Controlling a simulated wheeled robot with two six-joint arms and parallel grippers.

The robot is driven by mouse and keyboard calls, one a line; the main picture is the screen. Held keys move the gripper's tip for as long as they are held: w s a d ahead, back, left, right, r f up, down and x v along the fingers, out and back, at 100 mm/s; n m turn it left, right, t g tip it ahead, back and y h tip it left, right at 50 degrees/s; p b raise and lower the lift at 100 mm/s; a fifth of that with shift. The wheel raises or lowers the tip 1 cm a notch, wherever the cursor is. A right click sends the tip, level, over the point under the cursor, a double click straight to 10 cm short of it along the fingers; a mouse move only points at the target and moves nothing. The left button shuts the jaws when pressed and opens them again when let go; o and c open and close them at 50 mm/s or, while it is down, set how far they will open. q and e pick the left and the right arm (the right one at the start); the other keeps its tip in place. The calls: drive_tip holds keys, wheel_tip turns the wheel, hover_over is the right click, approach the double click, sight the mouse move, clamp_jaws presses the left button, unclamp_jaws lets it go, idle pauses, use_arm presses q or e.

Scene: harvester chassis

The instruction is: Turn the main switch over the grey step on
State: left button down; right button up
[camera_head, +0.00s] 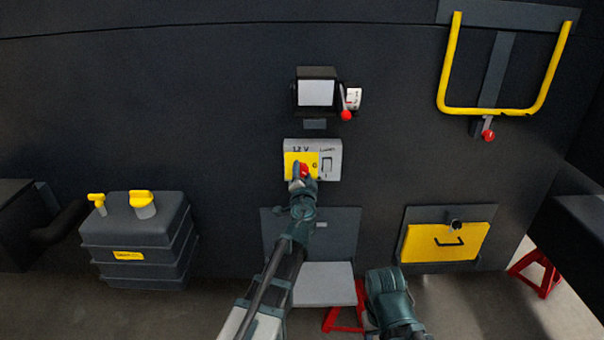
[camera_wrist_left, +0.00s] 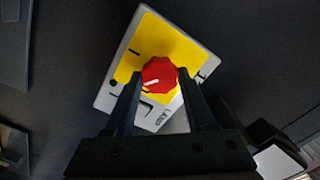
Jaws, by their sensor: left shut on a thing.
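The main switch is a red knob (camera_head: 303,170) on a yellow plate (camera_head: 291,160), on a light grey panel (camera_head: 331,146) above the grey step (camera_head: 324,285). My left gripper (camera_head: 302,179) is at the knob, and its fingers hide part of it. In the left wrist view the red knob (camera_wrist_left: 158,73) sits between the two fingertips, which are shut on its sides. A short white mark shows on the knob; I cannot tell which plate position it points to. My right gripper (camera_head: 390,298) hangs low, right of the step, with its fingertips not clear.
A small screen (camera_head: 316,93) and a red-tipped lever (camera_head: 346,114) are above the panel. A yellow bar (camera_head: 448,70) is at upper right, a yellow hatch (camera_head: 444,242) at lower right. A dark tank (camera_head: 137,231) with yellow caps stands left. The wall between tank and panel is clear.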

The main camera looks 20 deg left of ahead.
use_arm(q)
drive_tip(key=m, duration=0.5)
drive_tip(key=shift+d+f+m, duration=0.1)
drive_tip(key=shift+m, duration=0.2)
drive_tip(key=m, duration=0.4)
drive_tip(key=shift+m, duration=0.4)
use_arm(e)
drive_tip(key=shift+f, duration=0.15)
use_arm(q)
drive_tip(key=shift+c, duration=1.2)
unclamp_jaws()
